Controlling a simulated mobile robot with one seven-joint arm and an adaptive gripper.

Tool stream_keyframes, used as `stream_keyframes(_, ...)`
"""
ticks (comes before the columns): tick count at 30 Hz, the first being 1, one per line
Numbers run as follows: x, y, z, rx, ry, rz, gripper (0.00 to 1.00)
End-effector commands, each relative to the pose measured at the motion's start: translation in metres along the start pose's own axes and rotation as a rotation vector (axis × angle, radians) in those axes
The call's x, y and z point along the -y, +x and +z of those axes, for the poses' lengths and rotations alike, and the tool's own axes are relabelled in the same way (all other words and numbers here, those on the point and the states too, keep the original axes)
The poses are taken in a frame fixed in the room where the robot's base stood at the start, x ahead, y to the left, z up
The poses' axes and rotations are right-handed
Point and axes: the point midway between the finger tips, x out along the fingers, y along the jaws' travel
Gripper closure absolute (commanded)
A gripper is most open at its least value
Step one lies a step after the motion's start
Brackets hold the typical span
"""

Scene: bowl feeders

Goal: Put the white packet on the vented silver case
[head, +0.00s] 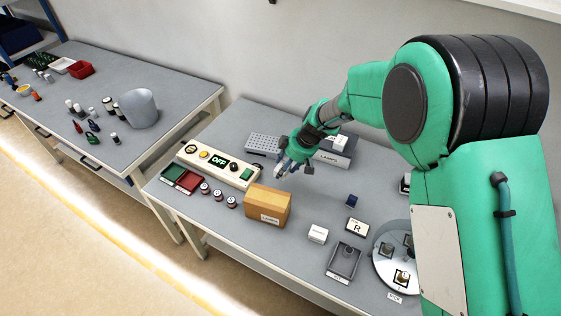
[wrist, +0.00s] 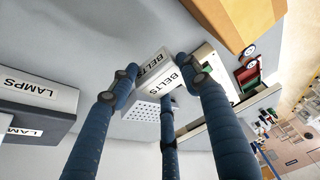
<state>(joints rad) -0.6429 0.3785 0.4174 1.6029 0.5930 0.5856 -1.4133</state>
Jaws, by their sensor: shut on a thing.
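My gripper (head: 281,169) is shut on a white packet (wrist: 153,66) marked BELTS, which sits between its fingers in the wrist view. In the head view the fingers mostly hide the packet, and only a small pale part shows. The vented silver case (head: 262,143), with a top full of small holes, lies on the table at the back, left of and behind my gripper. It also shows in the wrist view (wrist: 143,112), beyond the packet and partly covered by it. The packet appears held above the table, apart from the case.
A dark LAMPS box (head: 334,158) with a white item on top stands right of my gripper. A control panel (head: 217,166) lies to the left, and a tan carton (head: 267,206) stands in front. A small white box (head: 318,233) and grey tray (head: 345,261) are nearer the front.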

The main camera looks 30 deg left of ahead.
Motion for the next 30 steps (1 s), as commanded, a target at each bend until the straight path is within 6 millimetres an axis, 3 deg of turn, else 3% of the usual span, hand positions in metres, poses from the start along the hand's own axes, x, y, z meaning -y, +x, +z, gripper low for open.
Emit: stream_keyframes(30, -0.023, -0.007, -0.011, 0.004, -0.011, -0.007, 0.87)
